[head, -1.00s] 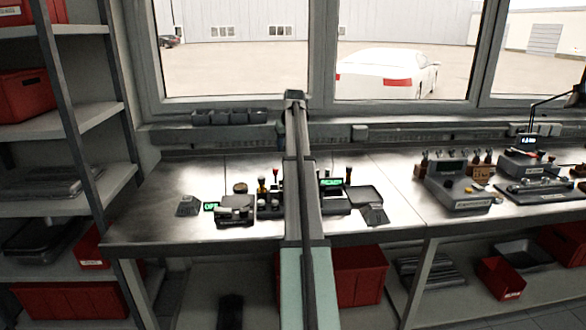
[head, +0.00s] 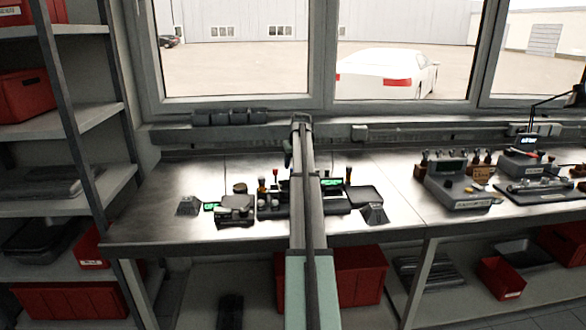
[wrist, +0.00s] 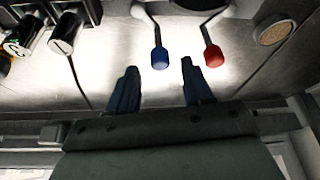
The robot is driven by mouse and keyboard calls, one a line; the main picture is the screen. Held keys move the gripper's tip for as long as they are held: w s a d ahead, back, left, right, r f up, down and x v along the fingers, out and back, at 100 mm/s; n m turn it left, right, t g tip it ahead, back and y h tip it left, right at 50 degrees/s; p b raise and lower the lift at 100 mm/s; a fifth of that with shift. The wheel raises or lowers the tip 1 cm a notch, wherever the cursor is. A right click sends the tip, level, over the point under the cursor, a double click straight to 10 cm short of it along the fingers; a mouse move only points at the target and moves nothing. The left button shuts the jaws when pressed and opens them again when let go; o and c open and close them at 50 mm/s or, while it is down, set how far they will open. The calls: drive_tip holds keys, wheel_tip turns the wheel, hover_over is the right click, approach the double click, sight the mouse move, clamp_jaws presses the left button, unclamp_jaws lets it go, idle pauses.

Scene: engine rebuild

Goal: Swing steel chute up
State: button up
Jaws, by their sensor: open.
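My gripper (wrist: 160,68) is open and empty in the wrist view, its two dark blue fingers apart. A lever with a blue knob (wrist: 160,58) shows just beyond the gap between the fingertips. A lever with a red knob (wrist: 213,55) is to the right of the right fingertip. I cannot pick out the steel chute for certain in either view. In the head view my arm crosses in front of the device cluster (head: 330,202) on the steel bench and hides part of it.
The steel bench (head: 150,225) has clear metal at its left. Small grey wedge-shaped units (head: 187,206) flank the cluster. A grey console (head: 457,185) stands to the right. Dark capped cylinders (wrist: 66,33) and a round tan disc (wrist: 273,34) show in the wrist view.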

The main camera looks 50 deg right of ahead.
drive_tip(key=shift+x, duration=1.4)
drive_tip(key=shift+c, duration=0.3)
clamp_jaws()
